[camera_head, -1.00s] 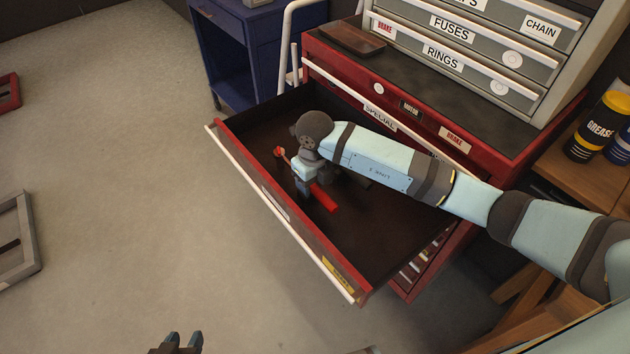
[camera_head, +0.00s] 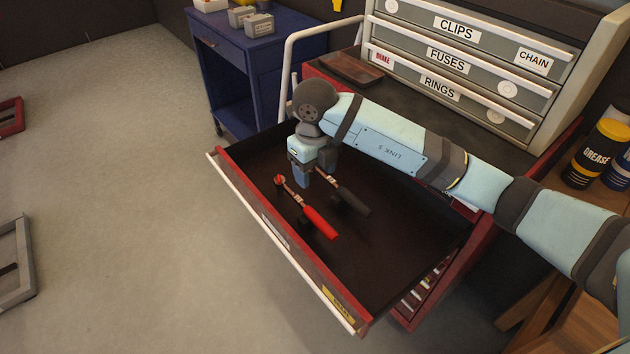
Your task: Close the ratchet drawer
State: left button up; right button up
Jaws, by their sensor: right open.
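The ratchet drawer (camera_head: 400,275) is pulled well out of the red tool chest (camera_head: 487,245). It has a dark floor, a red front and a long white handle (camera_head: 270,235). A ratchet with a red grip (camera_head: 320,222) lies inside, and a second one with a black grip (camera_head: 350,199) lies beside it. My right gripper (camera_head: 305,182) is open and empty, pointing down above the drawer, over the ratchets' head ends. My right arm hides part of the chest's front. My left gripper is not in view.
A grey cabinet (camera_head: 460,68) with labelled drawers stands on the chest, with a brown tray (camera_head: 350,68) beside it. A blue cart (camera_head: 250,85) stands behind. A grease can (camera_head: 597,153) is at the right. The floor before the drawer is clear.

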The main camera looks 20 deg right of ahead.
aim_at(374, 262)
jog(key=k+j, duration=0.2)
jog(key=k, duration=0.3)
jog(key=k+j, duration=0.2)
jog(key=k, duration=0.25)
